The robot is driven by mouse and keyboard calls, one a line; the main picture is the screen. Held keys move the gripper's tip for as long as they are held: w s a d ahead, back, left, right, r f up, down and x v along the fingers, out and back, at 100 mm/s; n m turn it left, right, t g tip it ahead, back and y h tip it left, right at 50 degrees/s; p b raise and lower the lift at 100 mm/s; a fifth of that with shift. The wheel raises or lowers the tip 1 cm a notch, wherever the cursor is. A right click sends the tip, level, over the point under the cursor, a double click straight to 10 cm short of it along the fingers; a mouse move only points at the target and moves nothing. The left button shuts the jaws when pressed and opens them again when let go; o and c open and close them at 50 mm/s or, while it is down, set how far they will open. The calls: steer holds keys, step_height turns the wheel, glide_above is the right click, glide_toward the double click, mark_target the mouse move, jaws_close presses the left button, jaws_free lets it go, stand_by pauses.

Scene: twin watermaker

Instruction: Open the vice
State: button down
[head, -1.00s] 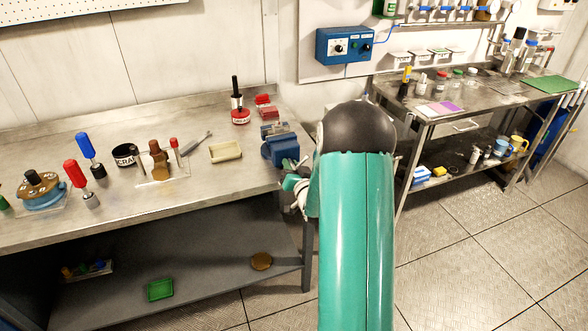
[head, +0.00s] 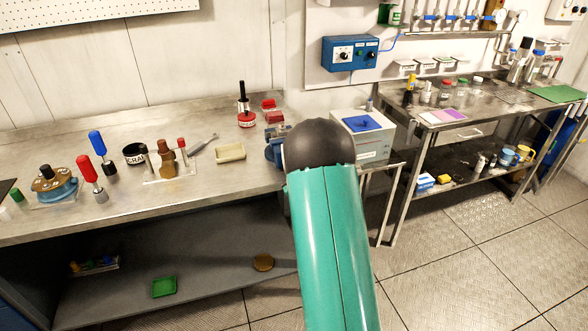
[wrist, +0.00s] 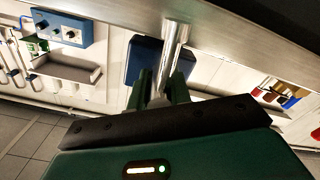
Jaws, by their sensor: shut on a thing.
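The blue vice (head: 272,152) sits at the right end of the workbench. In the head view only its left part shows, as the black joint of my arm covers the rest. In the wrist view a blue block (wrist: 146,62), apparently part of the vice, lies behind a bright metal bar (wrist: 174,50), which looks like the vice handle. My gripper (wrist: 160,88) has its two dark green fingers shut on this bar, one on each side. My gripper is hidden in the head view. How far apart the vice jaws stand cannot be seen.
A white box with a blue top (head: 362,135) stands right of my arm. A steel table (head: 470,105) is farther right. Open floor lies in front.

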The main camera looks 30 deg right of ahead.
steer(key=n, duration=0.4)
steer(key=shift+r+n, duration=0.1)
steer(key=shift+n, duration=1.7)
steer(key=c, duration=1.3)
jaws_free()
steer(key=v, duration=1.4)
steer(key=shift+w, duration=0.1)
steer(key=shift+w, duration=0.1)
